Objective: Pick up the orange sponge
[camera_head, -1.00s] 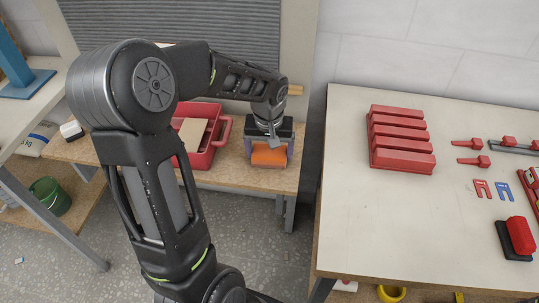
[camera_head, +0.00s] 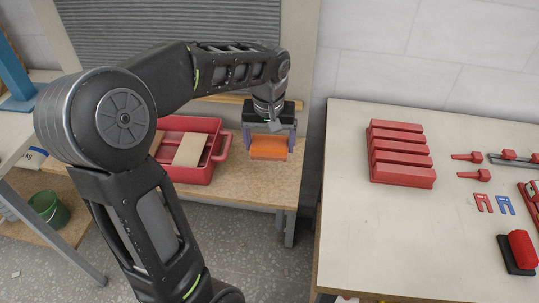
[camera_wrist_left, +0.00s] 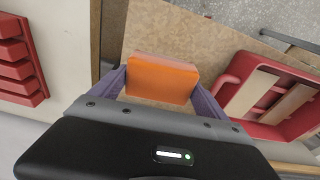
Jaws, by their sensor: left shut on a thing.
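The orange sponge (camera_head: 268,148) is a small block between the purple-grey fingers of my left gripper (camera_head: 269,146). In the left wrist view the sponge (camera_wrist_left: 161,78) sits between both fingers, and the gripper (camera_wrist_left: 162,90) is shut on it. Gripper and sponge are over the right end of the wooden bench (camera_head: 270,185). I cannot tell exactly how high the sponge is above the bench top. My right gripper does not show.
A red tray (camera_head: 193,172) with a beige board stands on the bench left of the gripper. A white table (camera_head: 400,230) at right carries a red ribbed block (camera_head: 402,152) and several small parts. A green bucket (camera_head: 48,207) is at lower left.

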